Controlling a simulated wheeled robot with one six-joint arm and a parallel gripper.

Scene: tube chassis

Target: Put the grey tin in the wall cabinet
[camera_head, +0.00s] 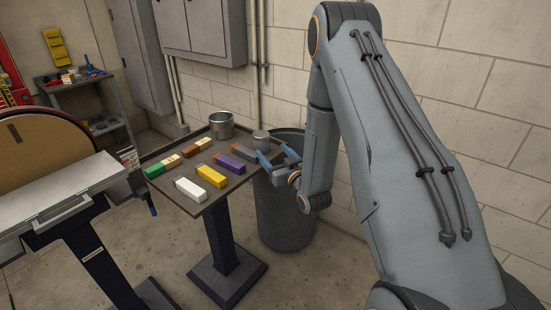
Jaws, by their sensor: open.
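A small grey tin (261,139) stands upright at the far right corner of the small stand table (222,197). A larger, open-topped grey metal can (221,125) stands at the table's back edge, left of it. My gripper (275,155) is open, with its blue fingers at the table's right edge, just in front of the small tin. I cannot tell whether a finger touches it. Nothing shows between the fingers. A grey wall cabinet (203,27) hangs on the back wall with its doors shut; its top is out of view.
Several coloured blocks, including a yellow one (212,175) and a white one (190,189), lie on the table. A grey bin (287,220) stands behind its right side. A sanding machine (70,185) is at left. Pipes (258,60) run down the wall.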

